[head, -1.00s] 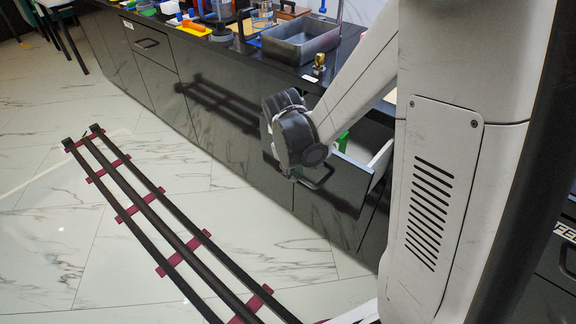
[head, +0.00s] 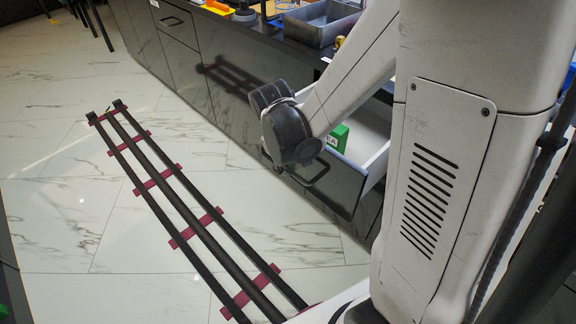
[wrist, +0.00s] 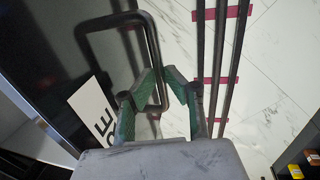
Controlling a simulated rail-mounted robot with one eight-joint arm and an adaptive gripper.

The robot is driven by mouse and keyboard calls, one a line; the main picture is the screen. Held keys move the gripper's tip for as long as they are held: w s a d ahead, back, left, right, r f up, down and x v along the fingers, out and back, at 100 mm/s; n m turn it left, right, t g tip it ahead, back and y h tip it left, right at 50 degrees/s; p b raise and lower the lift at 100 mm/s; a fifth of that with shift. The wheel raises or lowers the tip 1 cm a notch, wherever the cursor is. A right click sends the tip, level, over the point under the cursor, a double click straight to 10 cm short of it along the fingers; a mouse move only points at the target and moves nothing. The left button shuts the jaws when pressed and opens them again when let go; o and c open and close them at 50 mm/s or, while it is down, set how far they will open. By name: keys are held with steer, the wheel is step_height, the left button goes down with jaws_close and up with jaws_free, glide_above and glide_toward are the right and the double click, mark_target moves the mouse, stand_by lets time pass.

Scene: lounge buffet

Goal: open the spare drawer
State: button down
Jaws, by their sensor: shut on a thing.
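The spare drawer (head: 338,182) is a dark glossy front standing out from the cabinet. Its white inner side and a green box (head: 338,138) inside show in the head view. Its black bar handle (head: 312,176) is on the front. In the wrist view the handle (wrist: 148,38) runs down between the green-padded fingers of my gripper (wrist: 160,76), which is shut on it. In the head view my wrist hides most of the fingers.
A black floor rail with dark red cross pieces (head: 180,237) runs along the marble floor in front of the cabinets. The counter above holds a grey metal tray (head: 318,28). A closed drawer (head: 176,22) is farther left. The floor between rail and cabinets is clear.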

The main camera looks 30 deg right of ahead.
steer(key=c, duration=1.8)
jaws_free()
steer(key=shift+o, duration=0.2)
steer(key=shift+r, duration=0.1)
step_height(320, 180, up, 12)
steer(key=a, duration=0.2)
steer(key=shift+s+a+f, duration=0.15)
steer(key=shift+s+f, duration=0.05)
steer(key=shift+s, duration=0.15)
steer(key=shift+r, duration=0.1)
steer(key=s+a+r+m+t+y+p, duration=0.2)
steer(key=s+r+t+p, duration=0.4)
steer(key=s+r, duration=0.4)
steer(key=shift+s+r+m+t+p, duration=0.3)
steer(key=shift+r+m+p, duration=0.5)
steer(key=shift+r, duration=1.2)
